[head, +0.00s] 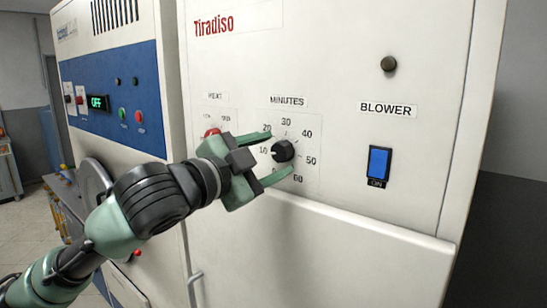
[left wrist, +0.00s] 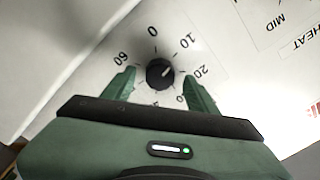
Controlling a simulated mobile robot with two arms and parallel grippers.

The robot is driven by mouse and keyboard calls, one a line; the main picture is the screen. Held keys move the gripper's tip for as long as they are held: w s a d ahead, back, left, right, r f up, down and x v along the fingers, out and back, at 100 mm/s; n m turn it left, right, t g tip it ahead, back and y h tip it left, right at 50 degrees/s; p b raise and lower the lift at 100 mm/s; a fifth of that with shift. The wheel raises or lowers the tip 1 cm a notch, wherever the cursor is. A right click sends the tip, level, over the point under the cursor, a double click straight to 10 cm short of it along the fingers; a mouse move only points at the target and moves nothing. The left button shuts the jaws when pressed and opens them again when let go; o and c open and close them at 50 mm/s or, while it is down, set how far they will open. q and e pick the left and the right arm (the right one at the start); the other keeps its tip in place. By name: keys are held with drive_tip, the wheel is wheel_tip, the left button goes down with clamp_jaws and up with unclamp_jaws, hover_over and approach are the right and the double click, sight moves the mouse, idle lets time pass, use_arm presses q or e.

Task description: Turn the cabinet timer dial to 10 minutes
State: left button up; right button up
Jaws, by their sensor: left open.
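The timer dial (head: 283,151) is a round black knob on the white cabinet front, under the "MINUTES" label (head: 287,100). Numbers ring it on a pale plate. My left gripper (head: 280,152) is open, with one green finger above the knob and one below it. In the left wrist view the knob (left wrist: 160,74) sits between the two spread fingertips (left wrist: 159,77), with gaps on both sides. A short white mark on the knob points up and right there, roughly toward the 10. My right gripper is not in view.
A red knob (head: 211,132) under the heat label is close to the left, partly behind my gripper. A blue blower switch (head: 379,162) and a dark round button (head: 388,64) are to the right. A ledge runs below the dial. A blue-panelled machine (head: 120,95) stands at left.

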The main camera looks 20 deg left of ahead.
use_arm(q)
drive_tip(key=b+v, duration=0.2)
drive_tip(key=v, duration=0.4)
drive_tip(key=shift+s, duration=0.4)
drive_tip(key=shift+a, duration=0.1)
